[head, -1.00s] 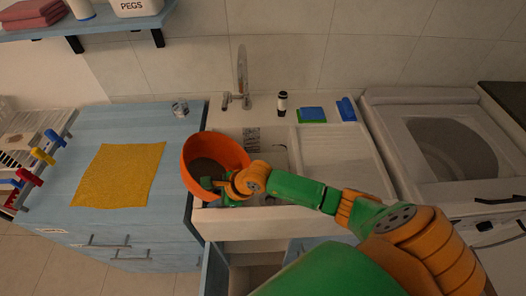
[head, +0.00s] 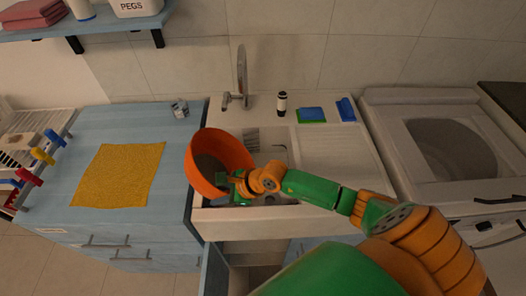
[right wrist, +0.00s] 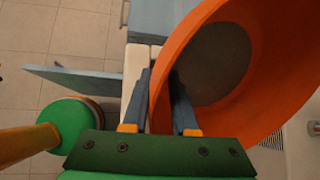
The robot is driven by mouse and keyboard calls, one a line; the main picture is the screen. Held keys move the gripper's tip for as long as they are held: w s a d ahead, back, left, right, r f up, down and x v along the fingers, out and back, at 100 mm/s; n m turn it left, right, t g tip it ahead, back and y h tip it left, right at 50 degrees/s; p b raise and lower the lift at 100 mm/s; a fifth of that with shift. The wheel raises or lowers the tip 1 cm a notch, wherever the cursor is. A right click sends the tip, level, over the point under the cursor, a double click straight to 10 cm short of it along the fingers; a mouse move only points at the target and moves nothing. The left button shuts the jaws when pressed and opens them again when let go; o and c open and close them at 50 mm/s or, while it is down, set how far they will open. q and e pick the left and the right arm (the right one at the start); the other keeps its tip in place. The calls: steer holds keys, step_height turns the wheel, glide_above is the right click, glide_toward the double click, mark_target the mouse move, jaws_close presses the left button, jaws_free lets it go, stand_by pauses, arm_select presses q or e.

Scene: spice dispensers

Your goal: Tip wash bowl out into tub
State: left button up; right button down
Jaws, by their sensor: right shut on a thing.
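The orange wash bowl (head: 222,150) is over the left part of the white sink (head: 266,228), tilted. Dark grey content or a dark bottom shows inside it. In the right wrist view the bowl (right wrist: 262,120) fills the right side, its wall between the two fingers. My right gripper (head: 238,184) is shut on the bowl's wall at its near side; it also shows in the right wrist view (right wrist: 160,100). The inside of the sink basin is mostly hidden by the bowl and arm. I cannot make out a separate tub. My left gripper is not in view.
A yellow cloth (head: 118,175) lies on the blue counter (head: 95,130) at left, with a small can (head: 180,108) behind it. A tap (head: 237,98), dark bottle (head: 282,104) and sponges (head: 312,114) are behind the sink. A washing machine (head: 445,145) stands right.

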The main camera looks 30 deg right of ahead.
steer(key=shift+d+r, duration=0.1)
steer(key=shift+r, duration=0.05)
steer(key=shift+r+y, duration=0.2)
steer(key=shift+y, duration=0.1)
steer(key=shift+s+d+r+t, duration=0.1)
steer(key=shift+d+r+t, duration=0.15)
steer(key=shift+t, duration=0.05)
steer(key=shift+r+y, duration=0.25)
steer(key=shift+y, duration=0.25)
steer(key=shift+s+d+r, duration=0.1)
steer(key=shift+d+r, duration=0.1)
steer(key=shift+r+t+y, duration=0.2)
steer(key=shift+t+y, duration=0.1)
steer(key=shift+s+d+r+m+t+y, duration=0.3)
steer(key=shift+d+r+t+y, duration=0.15)
steer(key=shift+r+y, duration=0.2)
